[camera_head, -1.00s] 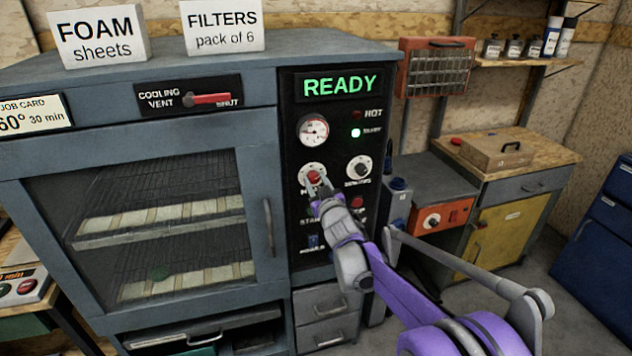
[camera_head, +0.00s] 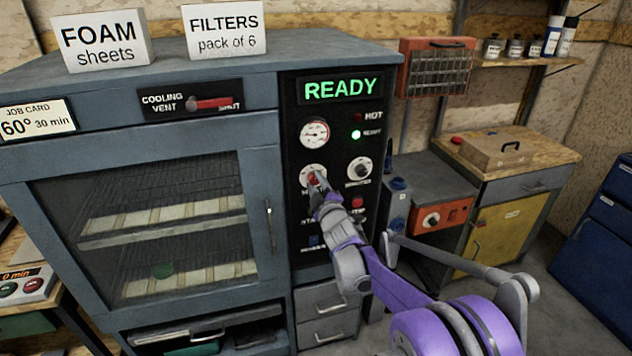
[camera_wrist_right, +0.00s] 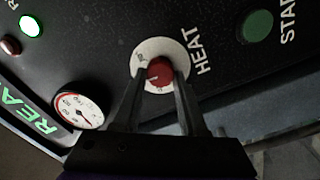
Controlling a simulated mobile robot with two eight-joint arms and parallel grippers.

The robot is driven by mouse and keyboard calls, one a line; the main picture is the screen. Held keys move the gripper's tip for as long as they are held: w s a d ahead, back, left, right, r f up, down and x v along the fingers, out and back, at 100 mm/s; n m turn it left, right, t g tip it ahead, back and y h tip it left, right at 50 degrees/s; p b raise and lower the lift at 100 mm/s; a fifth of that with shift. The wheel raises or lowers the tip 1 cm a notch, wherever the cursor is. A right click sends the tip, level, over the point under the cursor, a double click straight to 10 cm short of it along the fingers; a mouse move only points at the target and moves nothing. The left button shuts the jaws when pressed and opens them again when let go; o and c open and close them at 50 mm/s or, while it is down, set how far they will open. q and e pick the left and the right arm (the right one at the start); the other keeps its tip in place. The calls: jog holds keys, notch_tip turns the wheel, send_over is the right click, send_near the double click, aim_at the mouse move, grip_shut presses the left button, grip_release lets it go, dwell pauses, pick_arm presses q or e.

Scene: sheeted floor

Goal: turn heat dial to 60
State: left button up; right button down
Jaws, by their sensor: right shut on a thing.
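The heat dial (camera_head: 313,177) is a red knob on a white round plate, on the black control panel below the gauge. In the right wrist view the red knob (camera_wrist_right: 160,72) sits beside the word HEAT. My right gripper (camera_head: 316,184) is shut on the knob, one finger on each side of it. The fingers and arm hide part of the dial in the head view, and its scale is too small to read. My left gripper is not in view.
The panel also has a READY display (camera_head: 340,88), a gauge (camera_head: 314,134), a second dial (camera_head: 359,170) and a green start button (camera_wrist_right: 258,25). The job card (camera_head: 37,120) reads 60° 30 min. The oven door (camera_head: 150,220) is shut.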

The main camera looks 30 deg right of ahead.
jog(key=shift+f+n, duration=0.1)
jog(key=shift+n, duration=0.5)
jog(key=shift+c, duration=2.2)
grip_release()
jog(key=b+v, duration=0.1)
jog(key=v, duration=1)
jog(key=s+a+f+m+g+y, duration=0.1)
jog(key=s+a+f+m+g, duration=0.2)
jog(key=s, duration=0.6)
jog(key=s+a+f+m+g+y+p, duration=0.1)
jog(key=s+a+f+m+g+y, duration=0.1)
jog(key=s+a+f+g, duration=0.3)
jog(key=s+a+f+m+g+y, duration=0.1)
jog(key=s+a+f+m+g, duration=0.3)
jog(key=s, duration=0.9)
jog(key=a+f+m, duration=0.1)
jog(key=a+f, duration=0.2)
jog(key=a, duration=0.2)
jog(key=shift+s+a+f, duration=0.35)
jog(key=shift+a+f, duration=0.05)
